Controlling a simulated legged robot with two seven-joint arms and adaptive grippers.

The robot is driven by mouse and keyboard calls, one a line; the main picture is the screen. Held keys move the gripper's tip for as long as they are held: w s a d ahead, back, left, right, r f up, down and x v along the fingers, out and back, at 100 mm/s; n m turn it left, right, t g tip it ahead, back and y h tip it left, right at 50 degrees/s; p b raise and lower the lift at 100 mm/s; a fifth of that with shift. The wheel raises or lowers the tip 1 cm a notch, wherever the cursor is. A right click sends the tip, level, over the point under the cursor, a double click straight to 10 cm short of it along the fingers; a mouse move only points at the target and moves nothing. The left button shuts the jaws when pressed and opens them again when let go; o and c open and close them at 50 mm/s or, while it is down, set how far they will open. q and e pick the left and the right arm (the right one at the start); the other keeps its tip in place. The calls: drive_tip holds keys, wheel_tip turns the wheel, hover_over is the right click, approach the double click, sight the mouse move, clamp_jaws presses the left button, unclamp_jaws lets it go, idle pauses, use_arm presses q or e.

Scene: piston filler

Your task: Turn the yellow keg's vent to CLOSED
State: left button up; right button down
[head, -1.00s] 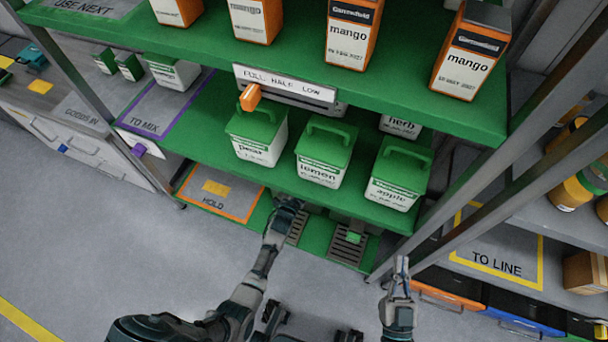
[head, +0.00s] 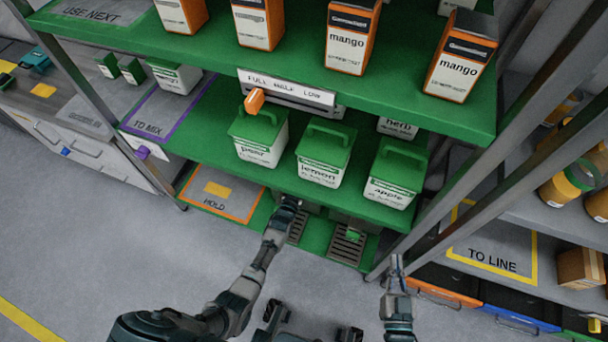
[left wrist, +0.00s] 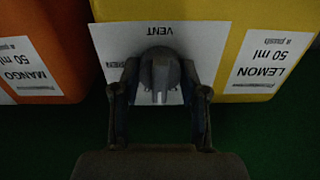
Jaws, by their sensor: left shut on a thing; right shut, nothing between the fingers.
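The yellow keg (left wrist: 290,40) fills the upper right of the left wrist view. It bears a lemon label and a white plate (left wrist: 110,40) marked VENT. The grey vent knob (left wrist: 159,72) sits on that plate, its pale ridge pointing down the picture. A word left of the knob is partly covered by a finger. My left gripper (left wrist: 159,100) is shut on the knob, with a finger on each side. In the head view my left gripper (head: 289,203) reaches under the middle shelf, and the keg is hidden there. My right gripper (head: 397,266) is shut and empty, right of it.
An orange mango keg (left wrist: 45,50) stands beside the yellow one. Green-lidded tubs (head: 326,153) stand on the middle green shelf above my left gripper. A metal rack post (head: 440,218) rises near my right gripper. Grey drip grates (head: 347,246) lie on the low shelf.

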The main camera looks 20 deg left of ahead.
use_arm(q)
drive_tip(key=shift+s+f+n, duration=0.25)
drive_tip(key=shift+f+n, duration=0.15)
drive_tip(key=shift+f, duration=0.2)
drive_tip(key=o, duration=1.1)
drive_tip(key=shift+w, duration=0.1)
drive_tip(key=shift+o, duration=0.2)
drive_tip(key=shift+w+a+r, duration=0.1)
drive_tip(key=shift+r, duration=0.05)
drive_tip(key=shift+r, duration=0.1)
drive_tip(key=s, duration=1.2)
drive_tip(key=shift+a, duration=0.2)
